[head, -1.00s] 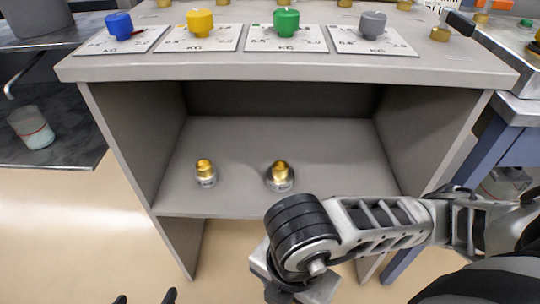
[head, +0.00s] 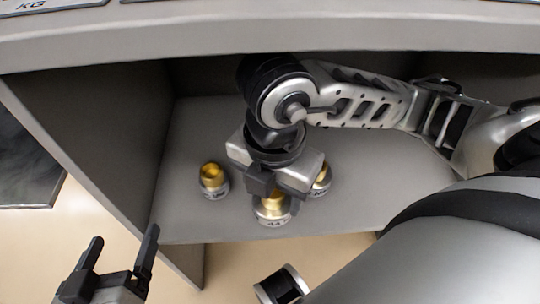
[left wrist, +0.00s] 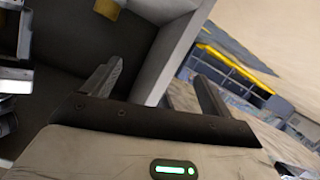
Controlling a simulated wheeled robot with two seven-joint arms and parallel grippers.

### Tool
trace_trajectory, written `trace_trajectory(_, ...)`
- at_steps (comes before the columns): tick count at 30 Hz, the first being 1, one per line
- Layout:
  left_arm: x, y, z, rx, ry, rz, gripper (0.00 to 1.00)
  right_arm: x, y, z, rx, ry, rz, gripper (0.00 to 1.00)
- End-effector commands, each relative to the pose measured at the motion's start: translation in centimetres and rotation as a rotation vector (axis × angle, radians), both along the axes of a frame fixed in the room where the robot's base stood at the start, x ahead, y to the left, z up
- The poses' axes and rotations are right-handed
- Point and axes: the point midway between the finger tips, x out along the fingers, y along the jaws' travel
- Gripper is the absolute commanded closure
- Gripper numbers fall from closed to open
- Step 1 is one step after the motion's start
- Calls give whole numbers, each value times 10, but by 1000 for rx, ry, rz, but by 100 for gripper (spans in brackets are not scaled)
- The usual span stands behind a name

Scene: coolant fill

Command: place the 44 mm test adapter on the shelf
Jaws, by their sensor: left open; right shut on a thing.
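The 44 mm test adapter (head: 271,213), gold on top with a silver labelled base, is in my right gripper (head: 274,193) in the head view. It is upright over the front part of the shelf (head: 185,220); I cannot tell whether its base touches the shelf. The jaws hide part of its top. My left gripper (head: 123,240) is open and empty at the lower left, in front of the shelf. Its open fingers also show in the left wrist view (left wrist: 155,88).
One similar adapter (head: 213,183) stands on the shelf to the left. Another adapter (head: 321,178) stands close behind and right of the held one, partly hidden by my right gripper. The bench top (head: 270,30) overhangs the shelf; a side wall (head: 90,140) bounds its left.

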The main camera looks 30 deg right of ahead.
Motion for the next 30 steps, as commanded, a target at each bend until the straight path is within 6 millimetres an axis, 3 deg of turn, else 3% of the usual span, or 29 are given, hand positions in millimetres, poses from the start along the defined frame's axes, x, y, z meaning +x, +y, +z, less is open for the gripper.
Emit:
trace_trajectory(9, 2, -5, 1, -90, -8, -3, 15, 75, -42, -1, -2, 1, -10, 67)
trace_trajectory(17, 3, -8, 4, -154, -15, -8, 15, 124, -69, -1, 0, 1, -5, 67)
trace_trajectory(19, 2, -9, 1, -175, -10, -11, 15, 121, -67, -15, 0, 4, 1, 67)
trace_trajectory(26, 2, -11, 6, -213, -18, -13, 15, 120, -67, -28, -1, 3, -1, 67)
trace_trajectory(30, 3, -13, 6, -258, -30, -21, 15, 120, -67, -53, -1, 5, -1, 67)
